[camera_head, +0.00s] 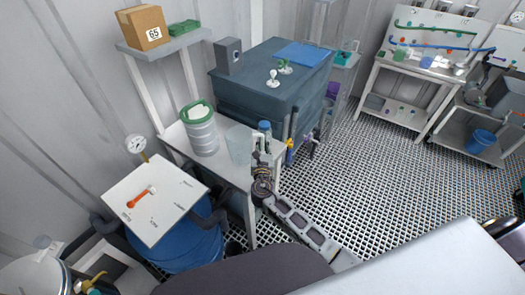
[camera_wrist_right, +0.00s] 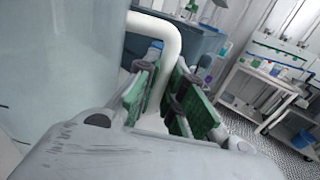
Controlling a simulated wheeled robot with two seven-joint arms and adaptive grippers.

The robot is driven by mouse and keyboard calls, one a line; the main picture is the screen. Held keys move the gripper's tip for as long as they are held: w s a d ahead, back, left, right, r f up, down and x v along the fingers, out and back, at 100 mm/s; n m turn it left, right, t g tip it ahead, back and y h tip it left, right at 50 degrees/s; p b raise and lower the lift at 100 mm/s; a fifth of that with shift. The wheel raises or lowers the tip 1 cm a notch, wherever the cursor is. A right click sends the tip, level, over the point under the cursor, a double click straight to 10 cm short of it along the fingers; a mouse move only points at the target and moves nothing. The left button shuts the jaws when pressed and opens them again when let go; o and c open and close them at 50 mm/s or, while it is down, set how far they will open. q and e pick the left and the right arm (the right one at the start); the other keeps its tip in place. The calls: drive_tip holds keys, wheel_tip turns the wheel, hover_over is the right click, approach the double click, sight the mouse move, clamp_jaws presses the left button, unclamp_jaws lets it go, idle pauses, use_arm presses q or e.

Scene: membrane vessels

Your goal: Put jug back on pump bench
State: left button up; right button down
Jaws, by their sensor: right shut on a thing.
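The jug (camera_head: 238,144) is a large translucent vessel with a white handle. In the head view it is upright over the white bench (camera_head: 228,172); I cannot tell whether its base touches the top. My right gripper (camera_head: 262,152) is at the jug's right side. In the right wrist view the jug (camera_wrist_right: 60,60) fills the left, and its white handle (camera_wrist_right: 160,32) runs down between the green-padded fingers of the right gripper (camera_wrist_right: 165,100), which is shut on it. My left gripper is not in view.
A green-rimmed, pale container (camera_head: 201,130) stands left of the jug, and a blue-capped bottle (camera_head: 264,127) is close behind the gripper. A dark blue tank (camera_head: 255,98) is behind the bench. A white-topped blue drum (camera_head: 155,200) stands front left. Grating floor is open on the right.

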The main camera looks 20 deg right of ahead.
drive_tip(key=shift+f, duration=0.1)
drive_tip(key=shift+f+b, duration=0.35)
drive_tip(key=shift+f, duration=1.45)
drive_tip(key=shift+f, duration=0.1)
drive_tip(key=c, duration=1.5)
unclamp_jaws()
